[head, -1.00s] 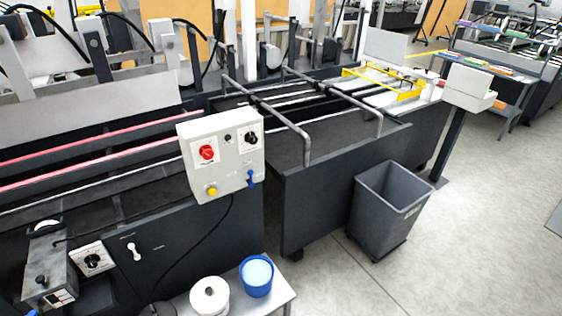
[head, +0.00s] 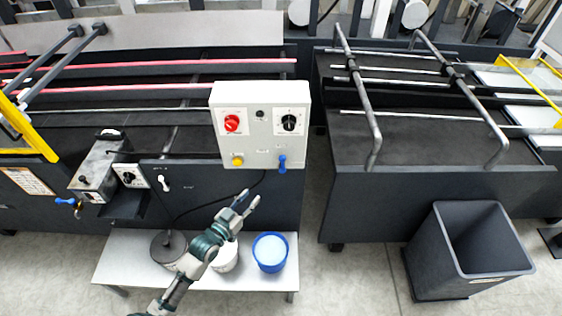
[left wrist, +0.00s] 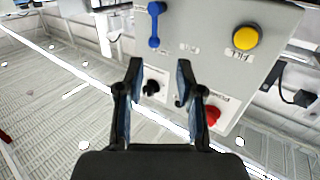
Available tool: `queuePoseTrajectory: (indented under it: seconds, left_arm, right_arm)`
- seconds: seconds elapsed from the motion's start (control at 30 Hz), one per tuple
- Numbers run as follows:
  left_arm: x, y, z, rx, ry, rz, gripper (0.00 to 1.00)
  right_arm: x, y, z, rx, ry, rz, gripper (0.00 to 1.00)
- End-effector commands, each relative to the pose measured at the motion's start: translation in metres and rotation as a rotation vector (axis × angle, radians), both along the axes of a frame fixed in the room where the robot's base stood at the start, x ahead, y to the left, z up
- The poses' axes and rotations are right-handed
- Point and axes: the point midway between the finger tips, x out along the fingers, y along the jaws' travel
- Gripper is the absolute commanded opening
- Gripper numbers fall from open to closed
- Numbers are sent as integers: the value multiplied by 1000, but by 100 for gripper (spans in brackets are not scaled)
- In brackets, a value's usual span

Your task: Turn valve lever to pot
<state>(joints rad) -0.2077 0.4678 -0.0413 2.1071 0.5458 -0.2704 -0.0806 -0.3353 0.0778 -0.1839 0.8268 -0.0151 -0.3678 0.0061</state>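A blue lever (head: 282,162) hangs down at the lower right of a light grey control box (head: 262,152) in the head view. In the left wrist view the blue lever (left wrist: 155,25) is at the top, left of a yellow button (left wrist: 246,38). A second blue lever (head: 66,202) is on the left, by the metal unit. I cannot tell which one the task names. A blue pot with pale contents (head: 271,254) stands on the low table. My left gripper (head: 251,196) is open and empty, below the control box and apart from it. My right gripper is not in view.
The box also has a red knob (head: 232,123) and a black knob (head: 289,123). A white container (head: 226,258) and a dark pot (head: 165,254) share the low table (head: 125,262). A grey bin (head: 470,245) stands on the right; floor between is clear.

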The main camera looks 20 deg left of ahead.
Motion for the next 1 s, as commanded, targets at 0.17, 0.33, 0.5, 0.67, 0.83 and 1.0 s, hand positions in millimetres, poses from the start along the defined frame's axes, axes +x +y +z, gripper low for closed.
queuePoseTrajectory:
  seconds: [0.17,0.33,0.5,0.67,0.83,1.0]
  left_arm:
    - [12,-10,19,-9,-37,-13,36]
    - [45,-20,19,-10,-37,-12,36]
    - [85,-33,18,-8,-34,-13,36]
    - [120,-44,18,-7,-34,-13,36]
    - [148,-53,17,-6,-33,-13,36]
    - [162,-58,16,-5,-32,-12,36]
  right_arm:
    - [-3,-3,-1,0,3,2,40]
    - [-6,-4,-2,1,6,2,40]
    - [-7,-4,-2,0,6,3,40]
    - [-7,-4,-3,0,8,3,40]
    - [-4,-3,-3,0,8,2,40]
    - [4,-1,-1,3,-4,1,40]
